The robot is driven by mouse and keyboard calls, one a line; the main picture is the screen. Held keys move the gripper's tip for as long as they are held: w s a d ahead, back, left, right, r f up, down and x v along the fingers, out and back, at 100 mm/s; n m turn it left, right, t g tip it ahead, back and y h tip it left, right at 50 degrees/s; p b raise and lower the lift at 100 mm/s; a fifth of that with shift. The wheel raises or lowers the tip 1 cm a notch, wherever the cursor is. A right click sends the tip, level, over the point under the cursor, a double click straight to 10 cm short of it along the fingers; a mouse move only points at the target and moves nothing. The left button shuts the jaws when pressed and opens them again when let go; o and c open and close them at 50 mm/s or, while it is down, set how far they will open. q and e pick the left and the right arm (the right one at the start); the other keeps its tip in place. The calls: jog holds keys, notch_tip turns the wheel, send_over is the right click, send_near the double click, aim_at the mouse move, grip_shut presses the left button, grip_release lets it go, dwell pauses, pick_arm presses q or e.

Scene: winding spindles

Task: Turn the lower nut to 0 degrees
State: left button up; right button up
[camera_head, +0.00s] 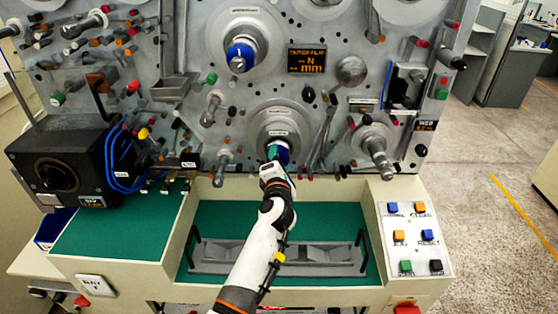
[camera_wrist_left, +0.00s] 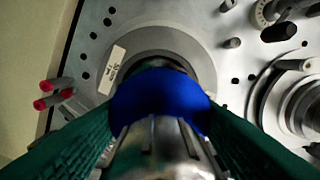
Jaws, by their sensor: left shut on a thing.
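The lower nut (camera_head: 283,154) is blue and sits on the lower spindle, in front of a round grey flange (camera_head: 283,120). My left gripper (camera_head: 274,157) reaches up to it from below and is shut on it. In the left wrist view the blue nut (camera_wrist_left: 160,93) is between the two green fingers, and a silver ribbed spindle end (camera_wrist_left: 165,145) shows in front of it. The fingers and the spindle end hide part of the nut. I cannot read its angle. My right gripper is not in view.
A second blue nut (camera_head: 240,56) sits on the upper spindle. A metal spindle (camera_head: 376,147) juts out at the right, and many pegs and knobs stick out of the grey panel. A black box (camera_head: 65,165) is at the left, a button panel (camera_head: 412,235) at the right.

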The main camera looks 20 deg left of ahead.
pick_arm(q)
jog(key=shift+f, duration=0.1)
dwell(0.3)
jog(key=o, duration=1)
jog(key=b+v, duration=0.2)
jog(key=v, duration=1)
jog(key=shift+b, duration=0.4)
